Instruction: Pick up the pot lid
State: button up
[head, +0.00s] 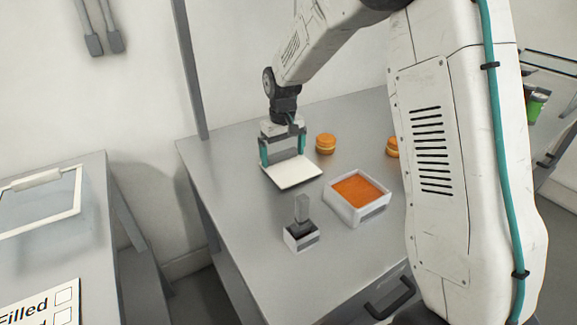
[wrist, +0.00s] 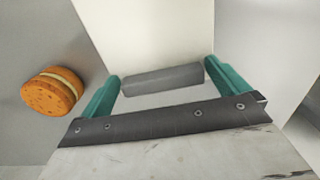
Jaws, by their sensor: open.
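A flat white square plate (head: 296,172), which looks like the pot lid, lies on the grey table under my gripper. My gripper (head: 284,157) points down over its back part, with the two teal fingers apart. In the wrist view, a grey bar (wrist: 162,79), which looks like the lid's handle, lies between the fingertips (wrist: 160,74). The white surface (wrist: 150,35) shows beyond it. The fingers are not closed on the bar. I cannot tell whether either finger touches it.
A white box with orange filling (head: 345,209) stands to the right, and a small white holder with a grey block (head: 302,237) in front. A round sandwich biscuit (head: 325,143) is right of my gripper, also in the wrist view (wrist: 50,92). Another (head: 392,147) is partly hidden by my arm.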

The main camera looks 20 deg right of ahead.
jog(key=c, duration=0.7)
